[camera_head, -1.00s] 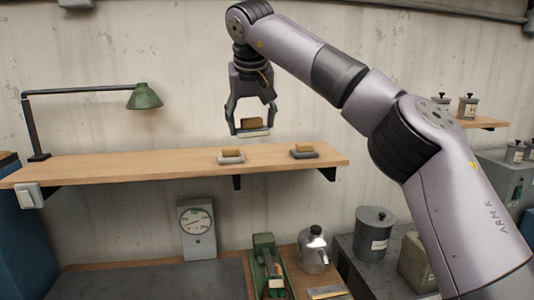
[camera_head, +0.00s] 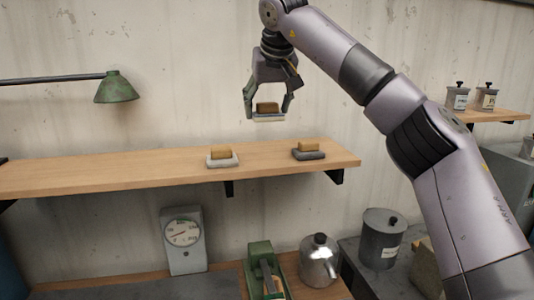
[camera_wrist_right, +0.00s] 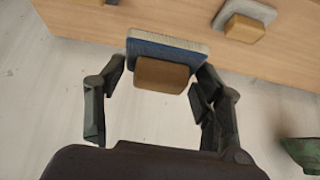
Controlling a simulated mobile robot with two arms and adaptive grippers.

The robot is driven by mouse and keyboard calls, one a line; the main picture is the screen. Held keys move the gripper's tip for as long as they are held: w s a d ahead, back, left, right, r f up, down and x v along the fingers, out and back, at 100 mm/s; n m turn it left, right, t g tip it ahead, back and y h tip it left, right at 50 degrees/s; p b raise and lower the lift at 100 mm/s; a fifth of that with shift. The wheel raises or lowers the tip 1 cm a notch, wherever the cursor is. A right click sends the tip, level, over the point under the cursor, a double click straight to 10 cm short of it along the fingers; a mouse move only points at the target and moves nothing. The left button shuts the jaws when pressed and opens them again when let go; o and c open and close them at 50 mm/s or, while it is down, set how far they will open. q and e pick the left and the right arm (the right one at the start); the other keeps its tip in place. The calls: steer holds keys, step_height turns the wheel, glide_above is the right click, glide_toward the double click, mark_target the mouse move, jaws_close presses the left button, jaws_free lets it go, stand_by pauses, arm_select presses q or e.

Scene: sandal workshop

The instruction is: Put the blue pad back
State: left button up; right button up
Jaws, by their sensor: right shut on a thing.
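My right gripper (camera_head: 268,112) is shut on the blue pad (camera_head: 268,118), a flat pad with a tan block on top. It holds the pad level in the air above the wooden shelf (camera_head: 100,178). In the right wrist view the pad (camera_wrist_right: 170,47) shows its blue side and pale edge between the two fingers. On the shelf below stand two similar pads with tan blocks, a light grey one (camera_head: 222,162) and a dark grey one (camera_head: 309,155) to its right. The held pad is apart from both. My left gripper is not in view.
A green lamp (camera_head: 116,88) hangs over the shelf's left part. Below the shelf are a dial gauge (camera_head: 184,240), a green tool (camera_head: 266,272), a metal kettle (camera_head: 319,262) and a grey canister (camera_head: 382,240). The shelf left of the light grey pad is clear.

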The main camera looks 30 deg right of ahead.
steer(key=f, duration=0.3)
steer(key=w+f, duration=0.1)
steer(key=shift+d+f, duration=0.25)
steer(key=shift+f, duration=0.15)
steer(key=shift+s+a+f, duration=0.1)
steer(key=shift+f, duration=0.6)
steer(key=shift+s+f, duration=0.15)
steer(key=shift+f, duration=0.15)
step_height(320, 180, down, 3)
steer(key=shift+f, duration=0.2)
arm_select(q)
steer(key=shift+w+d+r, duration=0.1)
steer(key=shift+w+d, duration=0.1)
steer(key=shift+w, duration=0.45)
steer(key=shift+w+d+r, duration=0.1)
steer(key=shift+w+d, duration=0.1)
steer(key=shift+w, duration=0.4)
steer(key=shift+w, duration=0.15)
arm_select(e)
steer(key=shift+a+f, duration=0.1)
steer(key=shift+a, duration=0.05)
